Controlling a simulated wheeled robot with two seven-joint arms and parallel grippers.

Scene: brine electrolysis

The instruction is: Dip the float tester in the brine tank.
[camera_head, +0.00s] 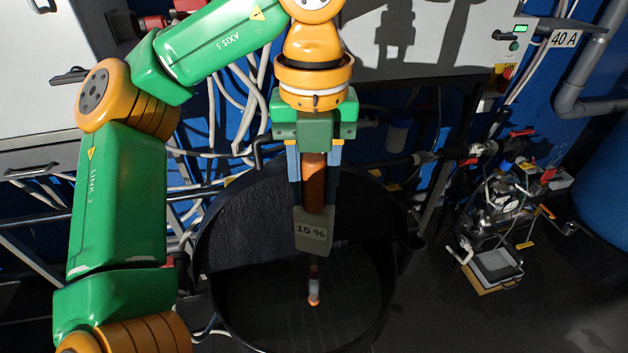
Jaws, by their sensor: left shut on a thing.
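The brine tank (208,255) is a large round black vessel, open at the top, in the middle of the head view. My left gripper (314,192) points down over its opening. It is shut on an upright orange-brown cylinder, which I take as the float tester (314,180). A grey plate marked "15 %" (311,233) shows just below the fingers. Lower down, inside the tank's outline, is a small orange-and-white tip (314,287); I cannot tell whether it is the tester's lower end or a reflection. My right gripper is not in view.
A grey cabinet (440,45) with a green display and a "40 A" label (564,39) stands behind the tank. Pale hoses crowd the left. At right are a small pump-like apparatus (500,205), a white tray (495,266) and a blue vessel (605,180).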

